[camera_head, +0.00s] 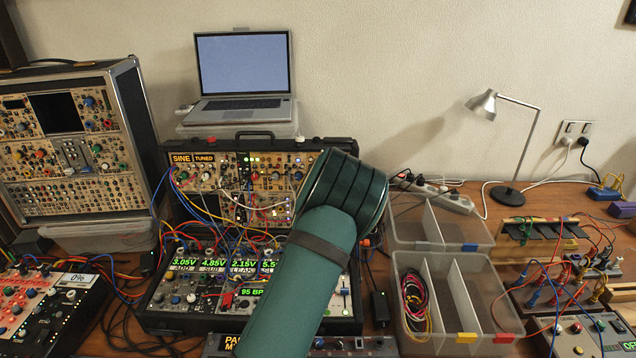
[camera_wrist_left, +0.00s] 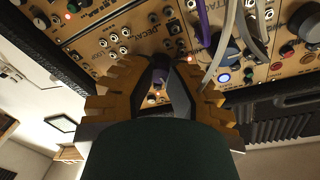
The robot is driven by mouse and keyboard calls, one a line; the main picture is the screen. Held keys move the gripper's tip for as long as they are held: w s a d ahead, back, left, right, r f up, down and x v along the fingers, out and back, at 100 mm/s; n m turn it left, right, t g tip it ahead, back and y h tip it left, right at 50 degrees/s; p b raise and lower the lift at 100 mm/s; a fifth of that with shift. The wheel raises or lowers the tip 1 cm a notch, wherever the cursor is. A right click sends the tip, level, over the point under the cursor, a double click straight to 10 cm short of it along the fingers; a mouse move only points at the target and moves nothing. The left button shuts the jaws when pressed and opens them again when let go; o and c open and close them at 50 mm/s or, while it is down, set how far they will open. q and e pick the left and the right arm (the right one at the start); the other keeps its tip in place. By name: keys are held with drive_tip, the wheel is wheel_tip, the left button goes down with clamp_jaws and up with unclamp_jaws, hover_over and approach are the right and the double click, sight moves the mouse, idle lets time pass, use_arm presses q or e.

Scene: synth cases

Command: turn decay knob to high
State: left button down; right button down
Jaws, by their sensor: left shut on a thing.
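My left arm reaches in from the bottom middle of the head view toward the open synth case (camera_head: 185,160); its wide dark wrist covers the gripper and part of the panel. In the left wrist view my left gripper (camera_wrist_left: 163,72), with yellow-orange fingers, is closed in at the tan panel. A small dark, purplish knob (camera_wrist_left: 160,76) shows between the fingers, beside a panel label that seems to read DECAY (camera_wrist_left: 147,42). I take it as the decay knob; its pointer cannot be made out. My right gripper is in neither view.
Grey and purple cables (camera_wrist_left: 204,25) hang close beside the fingers. A laptop (camera_head: 243,65) stands behind the case. A tall synth case (camera_head: 70,150) is at left. Divided clear bins (camera_head: 480,290) and a desk lamp (camera_head: 505,110) stand to the right.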

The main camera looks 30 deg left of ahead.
use_arm(q)
drive_tip(key=shift+m, duration=0.6)
drive_tip(key=c, duration=0.9)
unclamp_jaws()
drive_tip(key=shift+o, duration=0.2)
drive_tip(key=v, duration=1.2)
drive_tip(key=shift+a+r, duration=0.1)
drive_tip(key=shift+r, duration=0.05)
